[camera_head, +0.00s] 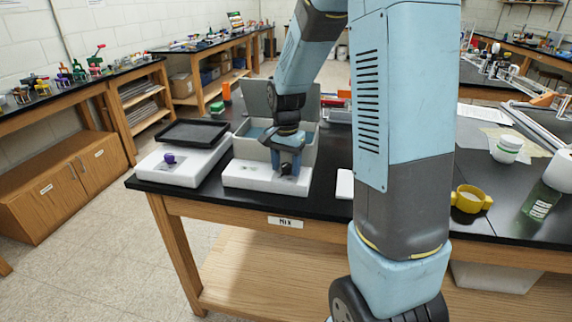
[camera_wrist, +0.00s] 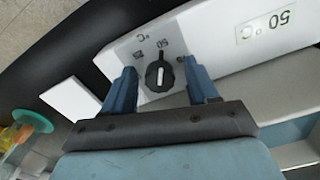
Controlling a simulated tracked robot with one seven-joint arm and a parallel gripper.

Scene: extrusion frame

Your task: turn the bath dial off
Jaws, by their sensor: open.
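The bath (camera_head: 240,176) is a pale box with a white front base and a raised grey lid, on the black bench. Its dial (camera_wrist: 160,73) is a round black knob with a raised grip and a white line, on a grey panel marked °C and numbers. My gripper (camera_wrist: 158,80) is open, with one blue finger on each side of the dial and gaps visible between. In the head view my gripper (camera_head: 287,168) is at the bath's front and largely covers the dial.
A white device with a purple knob (camera_head: 169,158) and a black tray (camera_head: 194,132) stands left of the bath. A white label reading 50 °C (camera_wrist: 266,24) is on the bath. A yellow holder (camera_head: 470,199) and a green bottle (camera_head: 541,200) stand at the right.

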